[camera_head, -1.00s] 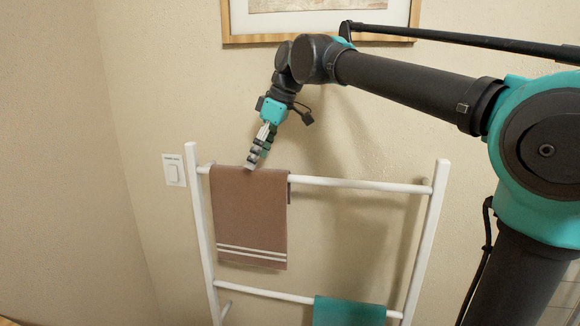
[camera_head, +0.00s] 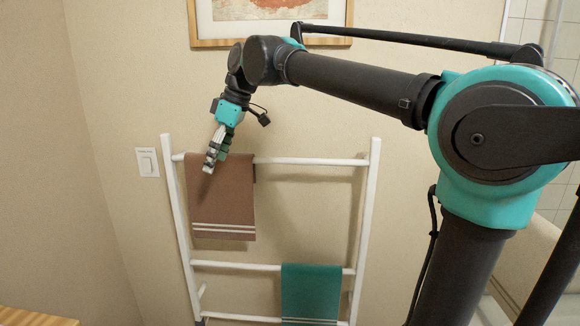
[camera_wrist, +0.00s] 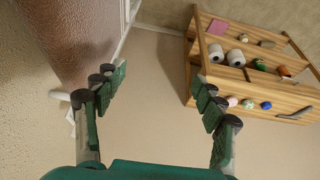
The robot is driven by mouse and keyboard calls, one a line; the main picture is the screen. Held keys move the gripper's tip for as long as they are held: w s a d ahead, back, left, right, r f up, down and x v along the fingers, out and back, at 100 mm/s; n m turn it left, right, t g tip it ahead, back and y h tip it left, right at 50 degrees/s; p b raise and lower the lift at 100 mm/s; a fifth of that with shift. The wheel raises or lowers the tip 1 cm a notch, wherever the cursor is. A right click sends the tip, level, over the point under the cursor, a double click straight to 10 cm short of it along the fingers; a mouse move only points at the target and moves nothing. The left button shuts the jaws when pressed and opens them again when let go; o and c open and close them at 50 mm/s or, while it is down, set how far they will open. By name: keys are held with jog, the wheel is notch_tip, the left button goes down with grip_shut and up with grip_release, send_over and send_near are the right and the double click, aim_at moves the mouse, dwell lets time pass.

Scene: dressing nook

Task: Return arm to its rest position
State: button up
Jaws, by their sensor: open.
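My gripper (camera_head: 214,160) is in front of the brown towel in the head view, near the top rail of the rack. In the wrist view its fingers (camera_wrist: 158,105) are spread wide with nothing between them. The brown towel (camera_head: 225,205) with pale stripes hangs over the top rail of a white ladder rack (camera_head: 310,161). It also shows at the upper left of the wrist view (camera_wrist: 70,40). The gripper's tip overlaps the towel in the picture; whether they touch is not clear.
A teal towel (camera_head: 311,292) hangs on the lower rail. A light switch (camera_head: 147,162) and a framed picture (camera_head: 270,22) are on the wall. In the wrist view, a wooden shelf (camera_wrist: 203,52) holds rolls and small items. A wooden edge (camera_head: 35,317) shows at the lower left.

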jog(key=w+d+f+m+t+h, duration=0.25)
jog(key=d+f+m, duration=0.55)
jog(key=d+f, duration=1.25)
jog(key=s+d+f+m+h, duration=0.1)
jog(key=s+d+f+m, duration=0.3)
jog(key=s+d+f, duration=0.2)
jog(key=s+d+f+m+t+h, duration=0.1)
jog(key=s+d+f+m, duration=0.3)
jog(key=s+d+f, duration=0.3)
jog(key=d+f, duration=0.4)
jog(key=f, duration=0.1)
jog(key=shift+s+f+m, duration=0.25)
jog(key=shift+m, duration=0.15)
